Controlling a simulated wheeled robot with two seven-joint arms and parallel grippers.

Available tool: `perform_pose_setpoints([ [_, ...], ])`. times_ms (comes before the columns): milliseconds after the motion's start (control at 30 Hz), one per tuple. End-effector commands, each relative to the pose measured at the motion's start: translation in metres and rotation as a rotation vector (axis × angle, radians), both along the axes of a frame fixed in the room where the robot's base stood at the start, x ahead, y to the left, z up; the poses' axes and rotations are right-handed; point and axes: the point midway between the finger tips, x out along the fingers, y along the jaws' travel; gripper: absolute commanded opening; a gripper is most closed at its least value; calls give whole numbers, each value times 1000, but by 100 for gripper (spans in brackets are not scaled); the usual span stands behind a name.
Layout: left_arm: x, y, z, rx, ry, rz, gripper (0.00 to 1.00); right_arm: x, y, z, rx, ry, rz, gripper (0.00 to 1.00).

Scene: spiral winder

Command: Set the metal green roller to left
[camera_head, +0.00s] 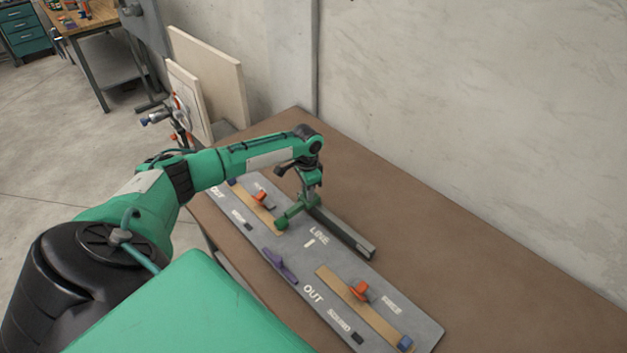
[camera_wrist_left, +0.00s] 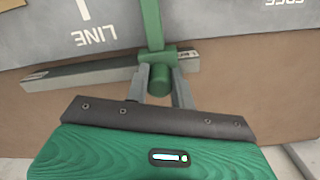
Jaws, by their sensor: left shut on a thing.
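The green roller (camera_head: 296,209) is on the grey panel (camera_head: 325,268), beside the LINE mark. It has a long arm and a short cylindrical end. In the left wrist view the roller's cylinder (camera_wrist_left: 159,78) sits between the two grey fingers of my left gripper (camera_wrist_left: 159,90). My left gripper (camera_head: 312,198) reaches down from above and is shut on that end. The roller's far end lies towards the left wooden strip in the head view. The fingertips are small in the head view. My right gripper is not in view.
A grey metal bar (camera_head: 348,238) lies along the panel's far edge, close to my gripper. Two wooden strips (camera_head: 375,318) carry orange knobs (camera_head: 360,290). The brown table (camera_head: 430,220) is clear to the right.

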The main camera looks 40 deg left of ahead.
Motion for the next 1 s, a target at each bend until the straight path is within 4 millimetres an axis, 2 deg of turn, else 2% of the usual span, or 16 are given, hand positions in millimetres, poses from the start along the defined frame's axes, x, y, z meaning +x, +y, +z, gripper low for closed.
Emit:
perform_pose_setpoints([
  [300,2,5,3,6,-6,5,0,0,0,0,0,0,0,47],
  [333,2,6,3,6,-6,5,30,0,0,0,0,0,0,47],
  [400,2,5,3,6,-6,5,44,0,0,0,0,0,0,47],
  [433,2,5,3,5,-5,4,46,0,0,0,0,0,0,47],
  [767,1,3,4,4,-4,3,46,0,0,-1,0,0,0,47],
  [867,2,3,14,3,-5,2,46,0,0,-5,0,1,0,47],
  [1000,2,4,41,3,-7,3,46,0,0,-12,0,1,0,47],
])
